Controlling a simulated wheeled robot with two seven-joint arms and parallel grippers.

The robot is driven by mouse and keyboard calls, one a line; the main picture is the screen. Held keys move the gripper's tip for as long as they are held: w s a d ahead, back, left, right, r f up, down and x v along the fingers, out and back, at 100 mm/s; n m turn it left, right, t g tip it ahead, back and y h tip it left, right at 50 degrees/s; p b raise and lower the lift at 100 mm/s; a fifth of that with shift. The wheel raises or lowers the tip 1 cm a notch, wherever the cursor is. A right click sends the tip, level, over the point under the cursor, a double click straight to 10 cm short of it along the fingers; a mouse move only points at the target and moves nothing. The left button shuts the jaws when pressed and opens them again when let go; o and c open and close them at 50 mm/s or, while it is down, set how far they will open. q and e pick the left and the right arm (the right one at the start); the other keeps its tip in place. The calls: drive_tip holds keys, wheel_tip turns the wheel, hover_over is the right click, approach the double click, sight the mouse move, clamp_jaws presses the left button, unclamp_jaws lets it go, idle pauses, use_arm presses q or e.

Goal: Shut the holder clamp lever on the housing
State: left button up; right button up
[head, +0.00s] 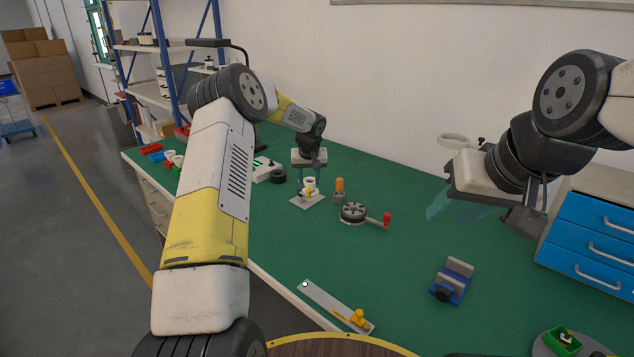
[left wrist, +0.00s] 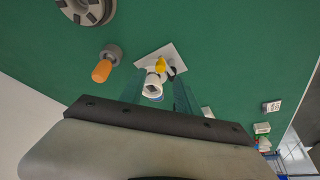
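The holder is a pale square plate (head: 307,202) on the green bench, carrying a white round housing (head: 309,182) and a small yellow lever (head: 309,193). My left gripper (head: 311,180) is above and behind the holder. My right gripper (head: 458,208) is open and empty over the right of the bench.
An orange-handled tool (head: 339,189) and a round dark fixture (head: 353,213) with a red-knobbed arm stand right of the holder. A metal bar (head: 330,302) with yellow knobs, a blue vise (head: 452,282) and blue drawers (head: 595,235) are nearer or further right.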

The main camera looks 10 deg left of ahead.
sight(309, 190)
use_arm(q)
drive_tip(key=x, duration=0.5)
drive_tip(key=shift+f, duration=0.2)
clamp_jaws()
